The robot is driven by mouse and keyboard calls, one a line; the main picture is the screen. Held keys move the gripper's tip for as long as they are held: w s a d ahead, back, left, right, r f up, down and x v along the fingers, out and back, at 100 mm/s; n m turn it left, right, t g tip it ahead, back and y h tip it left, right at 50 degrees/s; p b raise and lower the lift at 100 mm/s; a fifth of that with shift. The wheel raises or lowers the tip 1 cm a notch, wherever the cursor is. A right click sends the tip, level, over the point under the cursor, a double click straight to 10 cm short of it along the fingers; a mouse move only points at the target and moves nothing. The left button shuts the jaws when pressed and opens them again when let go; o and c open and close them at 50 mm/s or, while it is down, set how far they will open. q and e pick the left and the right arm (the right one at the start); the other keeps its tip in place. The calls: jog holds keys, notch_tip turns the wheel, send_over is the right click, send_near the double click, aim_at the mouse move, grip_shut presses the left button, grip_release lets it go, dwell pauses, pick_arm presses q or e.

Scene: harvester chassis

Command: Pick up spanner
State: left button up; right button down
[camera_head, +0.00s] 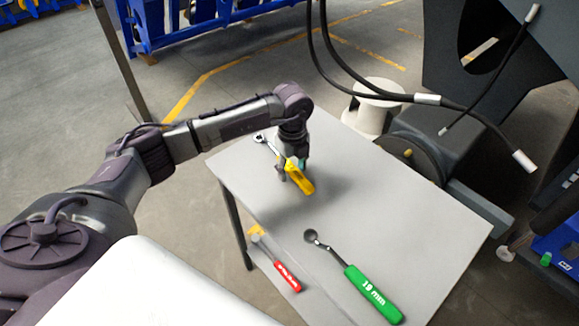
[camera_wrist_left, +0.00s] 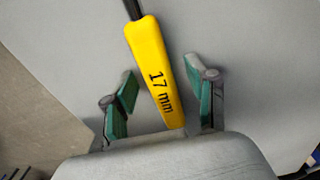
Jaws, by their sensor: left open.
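A spanner with a yellow handle (camera_head: 301,178) is on the grey table, its metal head toward the table's far left edge. In the left wrist view the yellow handle (camera_wrist_left: 157,75) reads "17 mm". My left gripper (camera_head: 291,170) is over this handle. In the left wrist view its two green-padded fingers (camera_wrist_left: 163,100) are open, one on each side of the handle's end, with gaps. A spanner with a green handle (camera_head: 372,292) marked "19 mm" lies at the table's near side. A tool with a red handle (camera_head: 287,276) lies near the left edge. My right gripper is not in view.
The grey table (camera_head: 400,215) has free room on its right half. Dark machinery with hanging black hoses (camera_head: 385,90) stands beyond its far right edge. A white round stand (camera_head: 367,112) is behind the table. Blue racks (camera_head: 200,30) stand farther back.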

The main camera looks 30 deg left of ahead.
pick_arm(q)
jog(key=shift+c, duration=0.3)
grip_shut()
jog(key=shift+r, duration=0.15)
notch_tip(320, 180, up, 4)
jog(key=shift+w+r+b, duration=0.1)
jog(key=shift+b, duration=0.25)
jog(key=w+d+r+b, duration=0.2)
jog(key=w+d+r, duration=0.4)
jog(key=w+d, duration=0.2)
jog(key=shift+d+r, duration=0.2)
jog(key=shift+r, duration=0.1)
jog(key=c, duration=0.6)
grip_release()
grip_shut()
